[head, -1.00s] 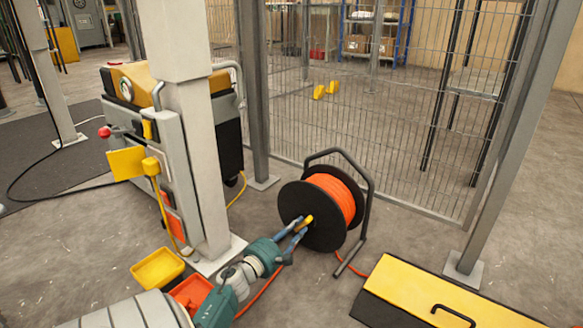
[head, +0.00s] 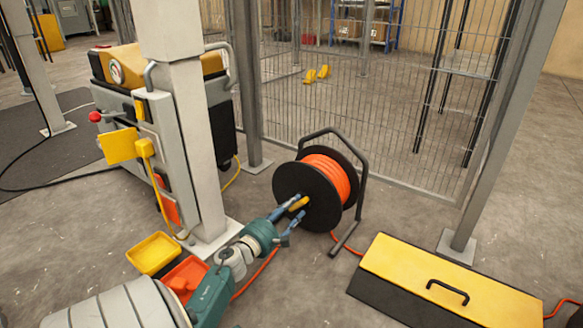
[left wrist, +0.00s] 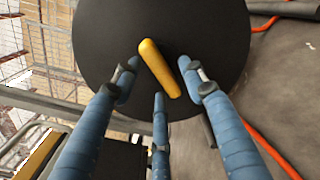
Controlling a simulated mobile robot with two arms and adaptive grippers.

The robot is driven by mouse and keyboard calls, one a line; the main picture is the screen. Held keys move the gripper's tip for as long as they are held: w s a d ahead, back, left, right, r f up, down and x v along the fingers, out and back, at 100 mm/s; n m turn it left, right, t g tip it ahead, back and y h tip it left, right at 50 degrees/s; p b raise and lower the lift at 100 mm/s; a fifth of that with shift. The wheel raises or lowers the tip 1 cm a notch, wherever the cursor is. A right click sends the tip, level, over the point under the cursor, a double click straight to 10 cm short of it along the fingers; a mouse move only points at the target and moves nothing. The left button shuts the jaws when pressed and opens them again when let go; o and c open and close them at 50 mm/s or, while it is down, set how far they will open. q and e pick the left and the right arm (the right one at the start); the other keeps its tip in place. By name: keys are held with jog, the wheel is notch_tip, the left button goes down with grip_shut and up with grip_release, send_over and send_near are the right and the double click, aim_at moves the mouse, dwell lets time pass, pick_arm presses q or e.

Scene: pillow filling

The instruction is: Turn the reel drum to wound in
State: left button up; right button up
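The reel drum (head: 290,180) is a black disc wound with orange cable (head: 327,175), standing in a dark tubular frame. A yellow crank handle (head: 298,203) sticks out of its near face. In the left wrist view the yellow handle (left wrist: 158,68) slants across the black drum face (left wrist: 205,35). My left gripper (head: 294,214) is at the handle. In the left wrist view its blue fingers (left wrist: 160,80) are spread around the handle, with gaps visible on both sides. My right gripper is not in view.
A grey post (head: 185,130) and a machine with a yellow top (head: 165,67) stand to the left. A wire mesh fence (head: 375,120) is behind the reel. A yellow-lidded box (head: 430,270) is at lower right. Yellow (head: 153,252) and orange (head: 184,276) bins are beside my arm.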

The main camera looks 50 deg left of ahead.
pick_arm(q)
send_near(303, 173)
jog(key=x, duration=0.4)
dwell(0.4)
